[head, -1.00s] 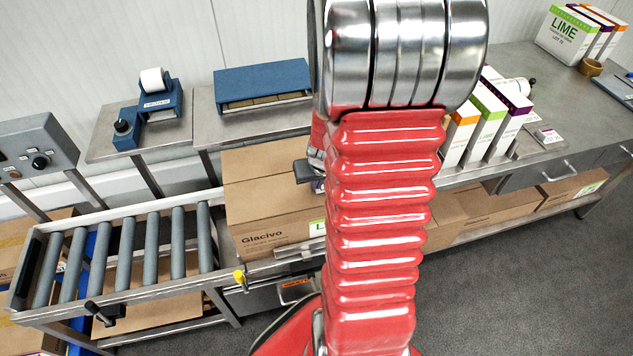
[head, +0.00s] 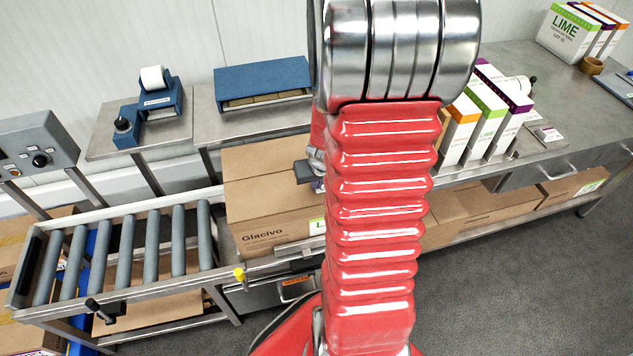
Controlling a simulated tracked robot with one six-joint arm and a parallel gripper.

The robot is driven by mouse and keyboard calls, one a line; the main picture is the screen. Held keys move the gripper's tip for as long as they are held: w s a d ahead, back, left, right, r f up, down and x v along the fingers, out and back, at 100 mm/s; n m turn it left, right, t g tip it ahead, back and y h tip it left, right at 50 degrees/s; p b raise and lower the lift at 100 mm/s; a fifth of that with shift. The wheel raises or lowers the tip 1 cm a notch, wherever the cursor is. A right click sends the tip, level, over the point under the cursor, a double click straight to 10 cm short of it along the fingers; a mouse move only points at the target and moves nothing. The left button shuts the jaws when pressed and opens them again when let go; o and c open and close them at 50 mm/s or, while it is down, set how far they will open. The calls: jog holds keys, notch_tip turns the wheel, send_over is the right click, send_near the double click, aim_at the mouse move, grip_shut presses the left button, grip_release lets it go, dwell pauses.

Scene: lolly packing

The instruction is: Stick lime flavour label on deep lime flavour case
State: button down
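A brown cardboard case (head: 270,215) printed "Glacivo" sits at the right end of the rollers, upright and partly hidden by my red arm. A white and green label (head: 317,226) shows on the lower right of its front face. Only its first letter, which looks like an L, is visible beside my arm. Part of my gripper (head: 304,171) shows as a dark piece at the left of my arm, in front of the case's upper part. The rest is hidden, so its opening and any hold cannot be seen. A small purple patch shows just below it, too small to identify.
A roller conveyor (head: 125,250) stands at left. A blue label printer (head: 155,100) and a blue box (head: 262,83) stand behind. Orange, green and purple cartons (head: 484,122) stand right of my arm. A LIME carton (head: 563,35) stands far right. Grey floor is clear at lower right.

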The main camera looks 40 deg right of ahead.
jog(key=shift+f, duration=0.1)
jog(key=c, duration=2)
grip_release()
jog(key=shift+v, duration=6.9)
jog(key=shift+s, duration=0.1)
